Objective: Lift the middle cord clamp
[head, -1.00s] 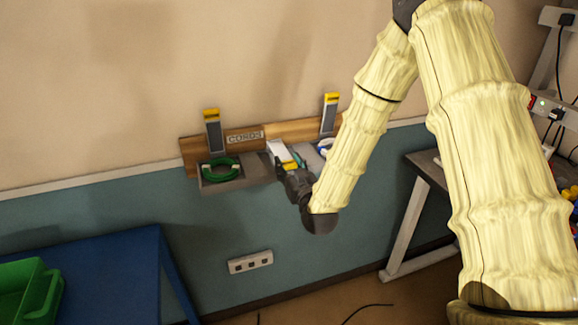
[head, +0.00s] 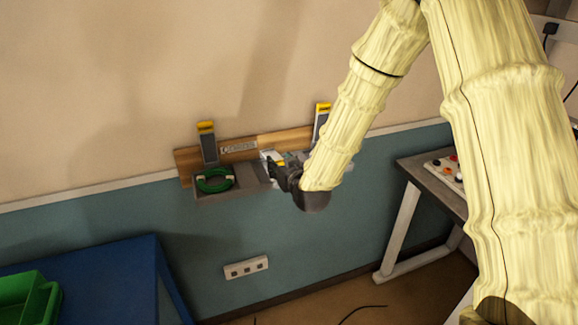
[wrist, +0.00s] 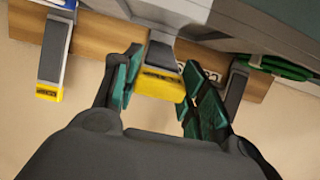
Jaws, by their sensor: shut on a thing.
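The middle cord clamp (head: 270,157) is a pale lever with a yellow tip, on a wooden board on the wall between two outer clamps. It leans out from the board, while the outer clamps stand upright. In the wrist view its yellow end (wrist: 160,88) lies between the two fingers. My gripper (wrist: 160,90) is shut on this yellow end; in the head view my gripper (head: 276,170) is at the clamp and partly hides it. The left outer clamp (head: 208,146) and right outer clamp (head: 321,122) are grey with yellow tips.
A coiled green cord (head: 214,180) lies on a grey shelf (head: 243,180) below the left clamp. A blue table (head: 110,270) with a green bin (head: 28,298) stands at lower left. A workbench (head: 432,180) stands at right. A wall socket (head: 246,268) sits below the shelf.

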